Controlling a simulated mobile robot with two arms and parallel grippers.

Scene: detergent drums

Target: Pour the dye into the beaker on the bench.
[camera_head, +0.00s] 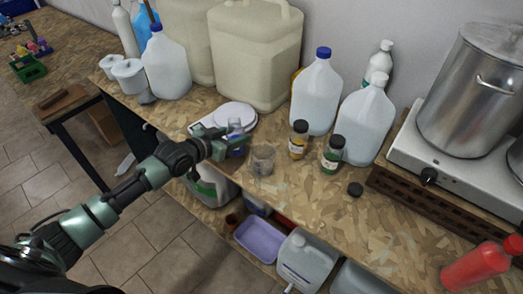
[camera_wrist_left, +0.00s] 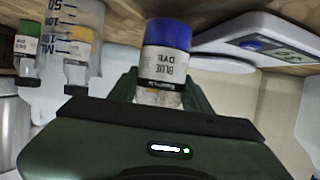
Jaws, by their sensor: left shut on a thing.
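My left gripper (camera_head: 226,143) is shut on the blue dye bottle (camera_head: 237,126), just left of the beaker and close to the bench's front edge. The left wrist view, which is upside down, shows the bottle (camera_wrist_left: 166,62) with its white "BLUE DYE" label and blue at its base. It looks upright there. The clear glass beaker (camera_head: 263,160) stands on the bench and looks empty. It also shows with its markings in the left wrist view (camera_wrist_left: 70,45). My right gripper is not in view.
A yellow-labelled bottle (camera_head: 298,141) and a green dye bottle (camera_head: 332,156) stand right of the beaker. A black cap (camera_head: 355,189) lies on the bench. A white scale (camera_head: 235,115) is behind the gripper. Large jugs (camera_head: 316,95) line the back. Bare bench (camera_head: 310,205) lies in front.

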